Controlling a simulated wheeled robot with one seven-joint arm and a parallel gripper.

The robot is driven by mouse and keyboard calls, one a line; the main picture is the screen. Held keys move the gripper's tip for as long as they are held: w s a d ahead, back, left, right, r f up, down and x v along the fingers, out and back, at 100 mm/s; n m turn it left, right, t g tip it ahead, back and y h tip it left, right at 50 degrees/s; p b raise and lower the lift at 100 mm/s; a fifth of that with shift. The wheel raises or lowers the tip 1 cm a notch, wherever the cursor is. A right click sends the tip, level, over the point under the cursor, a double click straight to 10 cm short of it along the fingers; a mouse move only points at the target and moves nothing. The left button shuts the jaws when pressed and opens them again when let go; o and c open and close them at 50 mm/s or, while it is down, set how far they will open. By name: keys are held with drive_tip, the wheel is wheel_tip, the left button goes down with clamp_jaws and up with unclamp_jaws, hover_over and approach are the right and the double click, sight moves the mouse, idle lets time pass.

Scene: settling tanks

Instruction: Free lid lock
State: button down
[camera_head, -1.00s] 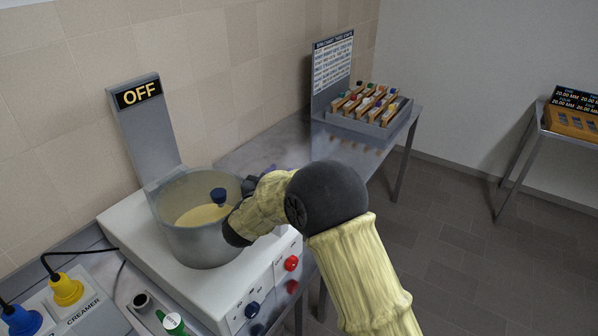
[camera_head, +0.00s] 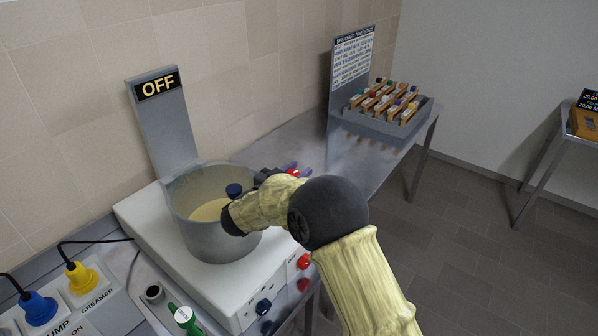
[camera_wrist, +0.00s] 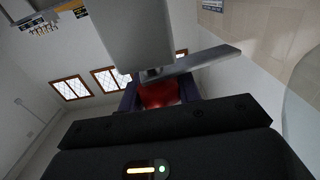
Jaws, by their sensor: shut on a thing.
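My gripper (camera_head: 290,170) is beyond the grey vat's right rim, partly hidden by my wrist. Its dark purple fingers are shut on a red piece (camera_head: 293,173). In the wrist view this red piece (camera_wrist: 158,95) sits between the fingers, just below a grey bar (camera_wrist: 190,63) and a large pale block (camera_wrist: 133,30). I cannot tell whether the red piece is the lid lock. The vat (camera_head: 215,240) is open at the top and holds cream-coloured liquid. A dark blue knob (camera_head: 234,190) shows over the liquid.
The vat stands on a white machine base (camera_head: 150,225) with red (camera_head: 304,261) and blue (camera_head: 264,306) front knobs. An OFF panel (camera_head: 158,86) rises behind it. Yellow (camera_head: 83,277) and blue (camera_head: 38,307) plugs stand left. A rack (camera_head: 385,120) stands on the far bench.

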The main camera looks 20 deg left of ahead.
drive_tip(key=shift+r, duration=0.1)
drive_tip(key=c, duration=1)
unclamp_jaws()
drive_tip(key=shift+w, duration=0.15)
wheel_tip(320, 180, up, 10)
drive_tip(key=b, duration=0.2)
